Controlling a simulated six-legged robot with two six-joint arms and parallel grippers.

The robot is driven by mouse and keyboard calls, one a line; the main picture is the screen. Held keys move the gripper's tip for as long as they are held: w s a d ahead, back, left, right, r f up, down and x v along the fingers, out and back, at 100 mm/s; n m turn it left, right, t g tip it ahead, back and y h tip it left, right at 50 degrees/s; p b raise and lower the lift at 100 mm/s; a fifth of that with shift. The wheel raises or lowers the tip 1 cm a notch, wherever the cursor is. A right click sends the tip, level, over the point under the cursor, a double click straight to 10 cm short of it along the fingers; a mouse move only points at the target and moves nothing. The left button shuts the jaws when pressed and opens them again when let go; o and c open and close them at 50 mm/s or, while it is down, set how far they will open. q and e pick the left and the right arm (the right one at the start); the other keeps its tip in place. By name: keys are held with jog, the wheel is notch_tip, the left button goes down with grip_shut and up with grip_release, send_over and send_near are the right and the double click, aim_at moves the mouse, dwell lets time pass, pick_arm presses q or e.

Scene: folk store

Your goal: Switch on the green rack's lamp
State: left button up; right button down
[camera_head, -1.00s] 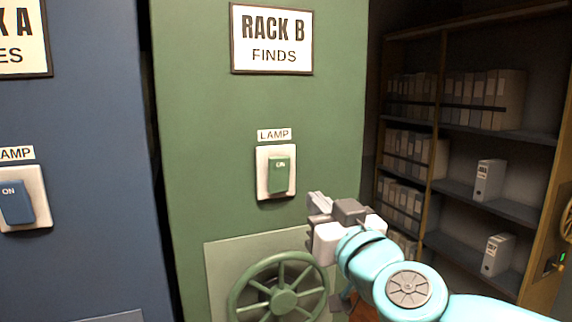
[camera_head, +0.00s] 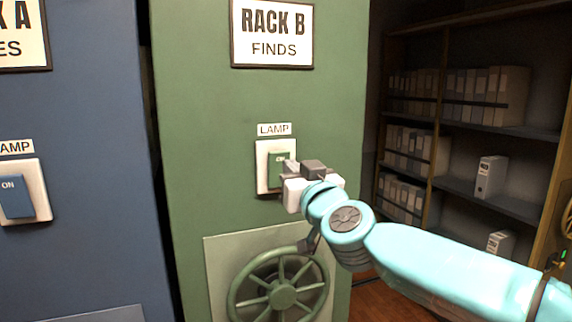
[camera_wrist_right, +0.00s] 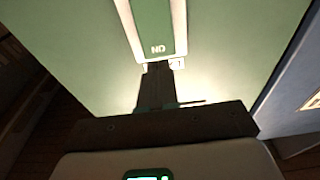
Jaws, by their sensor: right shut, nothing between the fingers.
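The green rack (camera_head: 200,130) carries a "RACK B FINDS" sign. Its lamp switch is a green rocker marked ON in a white plate (camera_head: 262,177), under a "LAMP" label (camera_head: 274,129). My right gripper (camera_head: 287,167) is shut and empty, in front of the lower right part of the switch and hiding it. In the right wrist view the green rocker (camera_wrist_right: 158,28) appears upside down, and the gripper's shut fingers (camera_wrist_right: 157,75) point at its ON end. I cannot tell whether they touch it. My left gripper is not in view.
A green handwheel (camera_head: 282,296) on a plate sits below the switch, close under my right arm. The blue rack (camera_head: 85,150) at the left has its own lamp switch (camera_head: 17,196). Shelves with box files (camera_head: 490,178) stand at the right.

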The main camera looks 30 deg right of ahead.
aim_at(280, 157)
jog(key=x, duration=0.4)
jog(key=shift+w+f, duration=0.2)
jog(key=shift+f, duration=0.15)
jog(key=shift+s+a+r, duration=0.1)
jog(key=shift+s+r, duration=0.15)
jog(key=shift+w+f, duration=0.15)
jog(key=shift+w, duration=0.15)
jog(key=shift+w+r+p, duration=0.25)
jog(key=shift+r+p, duration=0.1)
jog(key=shift+p, duration=0.3)
jog(key=shift+s+f, duration=0.1)
jog(key=shift+s, duration=0.1)
jog(key=shift+w, duration=0.1)
jog(key=shift+f, duration=0.1)
